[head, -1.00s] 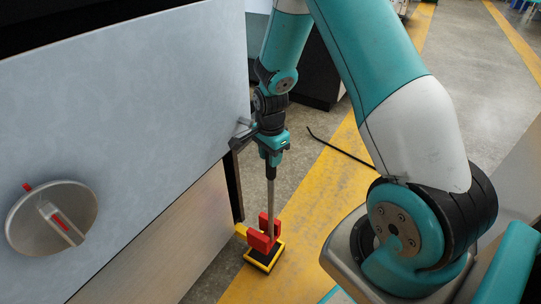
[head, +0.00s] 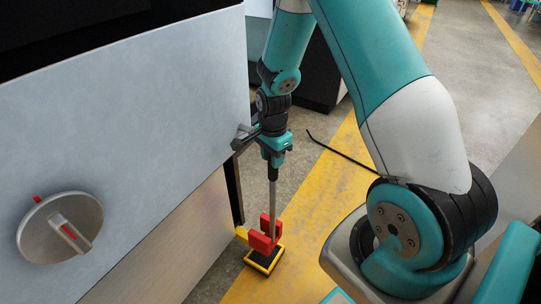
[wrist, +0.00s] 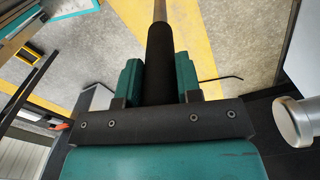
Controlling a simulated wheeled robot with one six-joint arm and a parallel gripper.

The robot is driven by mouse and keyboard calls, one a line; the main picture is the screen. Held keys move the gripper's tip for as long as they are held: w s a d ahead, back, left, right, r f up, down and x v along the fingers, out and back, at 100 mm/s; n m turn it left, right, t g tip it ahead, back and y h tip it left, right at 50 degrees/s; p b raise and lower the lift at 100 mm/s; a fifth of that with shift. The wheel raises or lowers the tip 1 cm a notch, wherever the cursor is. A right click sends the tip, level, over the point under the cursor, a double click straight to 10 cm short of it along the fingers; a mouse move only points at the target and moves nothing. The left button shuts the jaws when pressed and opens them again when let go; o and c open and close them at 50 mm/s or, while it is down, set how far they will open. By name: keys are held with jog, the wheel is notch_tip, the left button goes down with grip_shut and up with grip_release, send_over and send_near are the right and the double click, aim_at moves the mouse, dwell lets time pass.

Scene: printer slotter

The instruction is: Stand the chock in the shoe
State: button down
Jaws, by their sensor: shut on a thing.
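The red chock (head: 264,240) hangs upright at the foot of a long grey rod (head: 273,200) in the head view. My gripper (head: 275,150) is shut on the black grip at the rod's top, which also shows between its teal fingers in the wrist view (wrist: 159,80). The shoe (head: 265,262), a black tray with a yellow rim, lies on the floor directly below the chock. The chock overlaps the shoe in the picture. I cannot tell whether its underside touches the shoe's floor. The chock and shoe are out of the wrist view.
A large grey machine panel (head: 120,110) with a round knob (head: 60,228) stands close at the left. A metal post (head: 240,138) sticks out from its edge near my gripper. Yellow-striped floor is open there.

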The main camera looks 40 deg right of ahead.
jog(key=s+d+r+p, duration=0.4)
jog(key=s+r, duration=0.1)
jog(key=s, duration=0.5)
jog(key=shift+s, duration=0.25)
dwell(0.9)
jog(key=shift+w+a, duration=0.1)
dwell(0.5)
